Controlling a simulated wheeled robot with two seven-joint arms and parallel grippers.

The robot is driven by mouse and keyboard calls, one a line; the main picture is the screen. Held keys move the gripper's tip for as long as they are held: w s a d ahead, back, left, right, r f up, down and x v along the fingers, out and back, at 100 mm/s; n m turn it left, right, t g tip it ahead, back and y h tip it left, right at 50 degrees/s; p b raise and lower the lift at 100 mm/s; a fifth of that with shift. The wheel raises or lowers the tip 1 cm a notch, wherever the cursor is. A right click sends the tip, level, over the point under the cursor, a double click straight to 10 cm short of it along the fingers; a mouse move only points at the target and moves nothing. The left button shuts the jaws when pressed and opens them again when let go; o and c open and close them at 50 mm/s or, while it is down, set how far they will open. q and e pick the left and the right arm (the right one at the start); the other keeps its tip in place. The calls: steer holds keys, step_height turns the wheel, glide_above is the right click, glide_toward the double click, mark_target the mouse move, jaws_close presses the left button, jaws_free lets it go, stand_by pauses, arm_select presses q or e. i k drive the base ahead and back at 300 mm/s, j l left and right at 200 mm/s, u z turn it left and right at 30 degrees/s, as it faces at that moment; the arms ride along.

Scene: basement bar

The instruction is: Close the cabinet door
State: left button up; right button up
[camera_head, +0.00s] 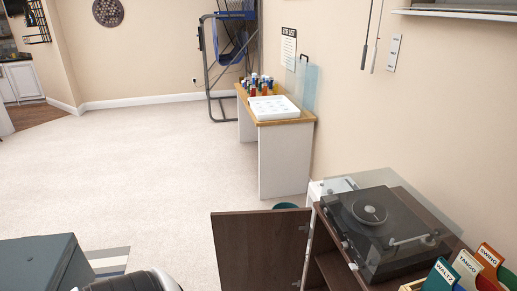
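The dark wooden cabinet (329,266) stands at the lower right against the wall. Its dark brown door (259,250) stands open, swung out to the left, with hinges along its right edge. Part of the cabinet's dark inside shows just right of the door. The lower part of the door and cabinet is cut off by the bottom edge of the picture. Neither of my grippers is in view, so I cannot see their distance from the door.
A turntable (378,222) with a clear cover sits on the cabinet, beside coloured record dividers (466,270). A grey box-like piece (42,263) stands at the lower left. A wooden-topped table (284,121) stands farther back. Open carpet lies left of the door.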

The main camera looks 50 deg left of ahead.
mark_target(264, 250)
steer(key=j+z, duration=0.15)
steer(key=j, duration=0.3)
steer(key=j+z, duration=0.15)
steer(key=j, duration=0.35)
steer(key=k+j+z, duration=0.15)
steer(key=j, duration=0.3)
steer(key=j+z, duration=0.15)
steer(key=j, duration=0.35)
steer(key=k+j+z, duration=0.15)
steer(key=j, duration=0.3)
steer(key=k+j+z, duration=0.2)
steer(key=j, duration=0.25)
steer(key=j+z, duration=0.15)
steer(key=j, duration=0.25)
steer(key=k+j+z, duration=0.15)
steer(key=j, duration=0.25)
steer(key=k+j+z, duration=0.1)
steer(key=j, duration=0.25)
steer(key=k+j+z, duration=0.1)
steer(key=j, duration=0.3)
steer(key=k+j, duration=0.1)
steer(key=j, duration=0.25)
steer(key=k+j+z, duration=0.15)
steer(key=j, duration=0.2)
steer(key=k+j+z, duration=0.1)
steer(key=j, duration=0.25)
steer(key=k+j+z, duration=0.1)
steer(key=j, duration=0.25)
